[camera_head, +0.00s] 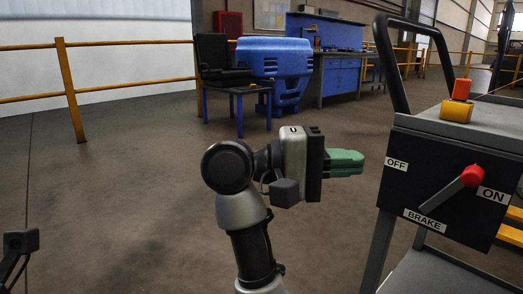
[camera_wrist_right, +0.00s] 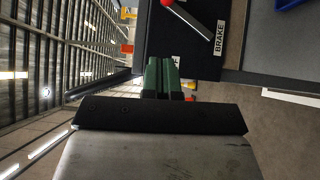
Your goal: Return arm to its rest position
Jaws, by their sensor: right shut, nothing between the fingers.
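My right gripper (camera_head: 360,162) has green fingers that are shut with nothing between them. It points right toward the cart's black brake panel (camera_head: 443,160) and is apart from it. The grey brake lever (camera_head: 445,196) slants up to the right, and its red knob (camera_head: 472,176) is beside the ON label. The OFF label is at the panel's upper left. In the right wrist view my right gripper (camera_wrist_right: 162,76) shows its green fingers side by side in front of the panel (camera_wrist_right: 185,40), with the lever's red knob at the top edge.
The cart (camera_head: 480,125) with its dark handle stands at the right, carrying an orange and yellow object (camera_head: 459,100). Behind are a small blue table (camera_head: 237,90) with a black chair-like item, a blue case (camera_head: 285,62) and a blue workbench (camera_head: 340,75). The floor between is clear.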

